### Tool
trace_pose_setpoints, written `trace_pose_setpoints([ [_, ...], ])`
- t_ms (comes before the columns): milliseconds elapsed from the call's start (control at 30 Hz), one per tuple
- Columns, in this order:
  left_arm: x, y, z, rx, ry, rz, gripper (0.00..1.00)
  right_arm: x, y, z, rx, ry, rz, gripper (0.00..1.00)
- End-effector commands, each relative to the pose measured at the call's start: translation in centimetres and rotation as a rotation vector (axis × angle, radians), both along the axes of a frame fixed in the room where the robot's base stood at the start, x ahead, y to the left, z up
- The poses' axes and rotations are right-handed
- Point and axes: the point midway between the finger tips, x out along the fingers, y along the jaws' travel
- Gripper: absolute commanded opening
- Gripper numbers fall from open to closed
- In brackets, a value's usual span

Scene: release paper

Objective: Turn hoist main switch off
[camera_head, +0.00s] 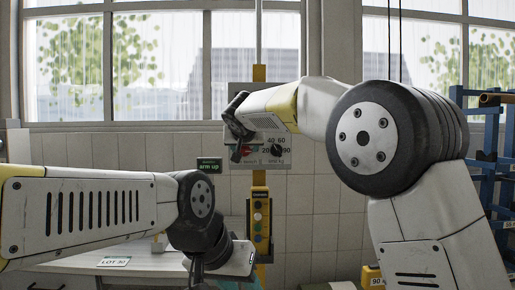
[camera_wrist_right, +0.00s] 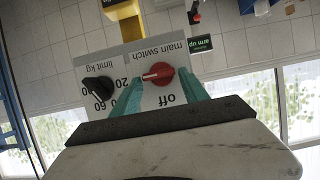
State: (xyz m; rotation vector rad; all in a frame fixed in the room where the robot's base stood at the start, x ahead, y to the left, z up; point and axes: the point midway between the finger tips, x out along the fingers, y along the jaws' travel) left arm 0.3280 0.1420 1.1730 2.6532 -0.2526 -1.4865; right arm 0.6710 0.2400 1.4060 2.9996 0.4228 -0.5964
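The red main switch knob (camera_wrist_right: 160,74) is on a grey panel (camera_wrist_right: 152,52) that appears upside down in the right wrist view. Its white mark points left there; the word "off" is printed on the panel below the knob. The teal fingers of my right gripper (camera_wrist_right: 160,82) are spread on either side of the knob; I cannot tell whether they touch it. In the head view my right gripper (camera_head: 237,138) covers part of the panel, and the knob (camera_head: 246,150) shows just beside it. My left gripper (camera_head: 238,270) is low at the bottom centre, its fingers mostly hidden.
A black limit knob (camera_wrist_right: 98,89) is beside the switch on the same panel. A yellow pendant (camera_head: 260,218) with several buttons hangs below the panel. A green "arm up" sign (camera_head: 209,165) is on the wall. A pale table (camera_head: 120,261) is at lower left, and blue racking (camera_head: 490,160) stands at right.

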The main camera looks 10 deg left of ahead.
Motion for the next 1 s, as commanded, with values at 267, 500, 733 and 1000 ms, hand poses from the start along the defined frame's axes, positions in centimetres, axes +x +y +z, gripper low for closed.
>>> trace_pose_setpoints([
  [267,0.00,0.00,0.00,0.000,0.000,0.000,0.36,-0.03,0.00,-0.01,0.000,0.000,0.000,0.03],
  [500,0.00,0.00,0.00,0.000,0.000,0.000,0.36,-0.08,0.11,-0.03,-0.031,-0.008,0.000,0.03],
  [733,0.00,0.00,0.00,0.000,0.000,0.000,0.36,-0.14,0.40,-0.06,-0.149,-0.042,0.001,0.03],
  [1000,0.00,0.00,0.00,0.000,0.000,0.000,0.36,-0.28,0.79,-0.14,-0.380,-0.108,0.001,0.03],
])
